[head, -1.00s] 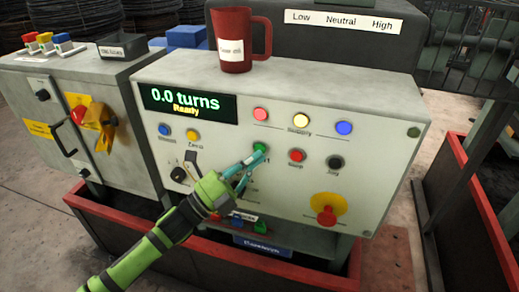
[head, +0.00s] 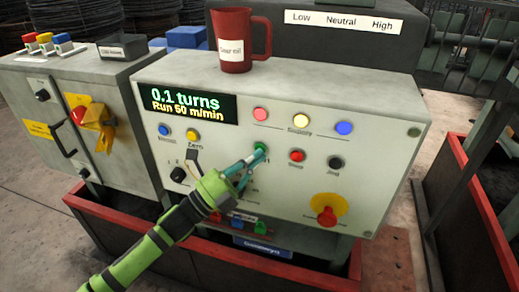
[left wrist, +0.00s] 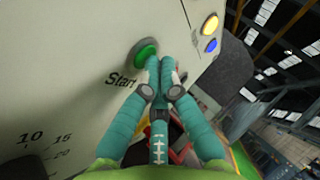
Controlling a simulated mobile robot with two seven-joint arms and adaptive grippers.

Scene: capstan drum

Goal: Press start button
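The green start button (head: 260,146) is on the front of the grey control panel (head: 370,175). In the left wrist view the green button (left wrist: 146,53) sits above the printed word "Start". My left gripper (head: 252,160) comes from below with its fingertips at the button; it also shows in the left wrist view (left wrist: 160,64), fingers together and empty. The fingertips look beside the button's edge; I cannot tell whether they touch it. The display (head: 188,102) reads "0.1 turns" and "Run 60 m/min". My right gripper is not in view.
A red stop button (head: 296,156), a black jog button (head: 335,163) and a red emergency button on yellow (head: 327,215) are to the right. Three lamps line the panel's upper part; the middle one (head: 301,121) is lit. A red mug (head: 235,42) stands on top.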

